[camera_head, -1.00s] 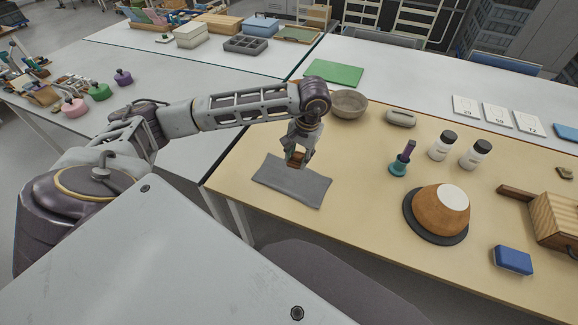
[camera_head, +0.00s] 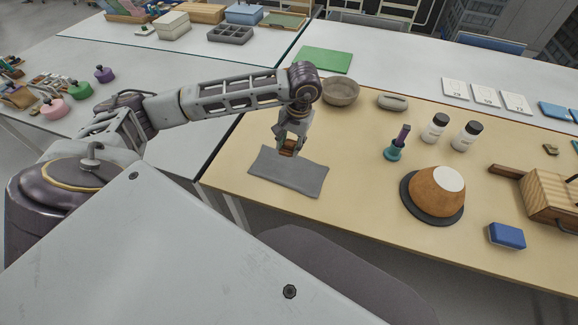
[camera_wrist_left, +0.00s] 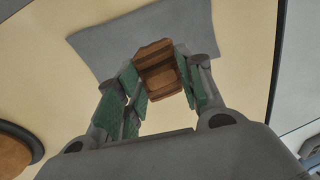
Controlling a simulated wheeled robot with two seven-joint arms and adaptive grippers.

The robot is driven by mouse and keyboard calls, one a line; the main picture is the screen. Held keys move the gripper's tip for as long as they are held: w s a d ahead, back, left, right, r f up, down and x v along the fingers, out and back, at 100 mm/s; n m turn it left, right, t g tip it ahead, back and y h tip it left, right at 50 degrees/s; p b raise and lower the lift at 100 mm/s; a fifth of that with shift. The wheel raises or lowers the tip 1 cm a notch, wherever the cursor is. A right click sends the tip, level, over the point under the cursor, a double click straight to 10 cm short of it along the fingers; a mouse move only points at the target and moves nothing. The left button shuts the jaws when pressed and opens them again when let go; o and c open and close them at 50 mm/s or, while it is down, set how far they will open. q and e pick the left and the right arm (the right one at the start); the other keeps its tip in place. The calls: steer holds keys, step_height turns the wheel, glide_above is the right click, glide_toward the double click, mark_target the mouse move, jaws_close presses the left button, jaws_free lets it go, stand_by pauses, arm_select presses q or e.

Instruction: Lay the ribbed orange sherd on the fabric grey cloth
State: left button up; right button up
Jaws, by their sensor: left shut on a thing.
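The ribbed orange sherd (camera_head: 287,152) is brown-orange and sits between the fingertips of my left gripper (camera_head: 289,145). In the left wrist view the sherd (camera_wrist_left: 158,68) shows its ridged face, with the green-padded fingers of the gripper (camera_wrist_left: 160,85) shut on it from both sides. The grey cloth (camera_head: 290,178) lies flat on the tan table, and the sherd is over its far edge. The cloth also shows behind the sherd in the left wrist view (camera_wrist_left: 110,45). I cannot tell whether the sherd touches the cloth. My right gripper is not in view.
A grey bowl (camera_head: 340,92) stands behind the gripper. To the right are a teal-based purple tool (camera_head: 397,146), white jars (camera_head: 435,128), an orange vessel on a dark disc (camera_head: 437,192), a blue block (camera_head: 507,236) and a wooden box (camera_head: 552,198).

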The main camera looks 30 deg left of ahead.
arm_select(q)
steer(key=shift+f, duration=0.15)
glide_above(289, 170)
steer(key=shift+d+f, duration=0.15)
steer(key=shift+f, duration=2.85)
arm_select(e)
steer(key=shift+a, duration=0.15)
arm_select(q)
steer(key=shift+f, duration=1.85)
steer(key=shift+f, duration=0.1)
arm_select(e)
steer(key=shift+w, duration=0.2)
arm_select(q)
steer(key=shift+f, duration=0.1)
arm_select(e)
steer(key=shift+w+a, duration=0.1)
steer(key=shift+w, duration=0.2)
arm_select(q)
steer(key=shift+f+b, duration=0.1)
steer(key=shift+b, duration=0.25)
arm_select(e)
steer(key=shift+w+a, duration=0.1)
arm_select(q)
steer(key=shift+f, duration=0.1)
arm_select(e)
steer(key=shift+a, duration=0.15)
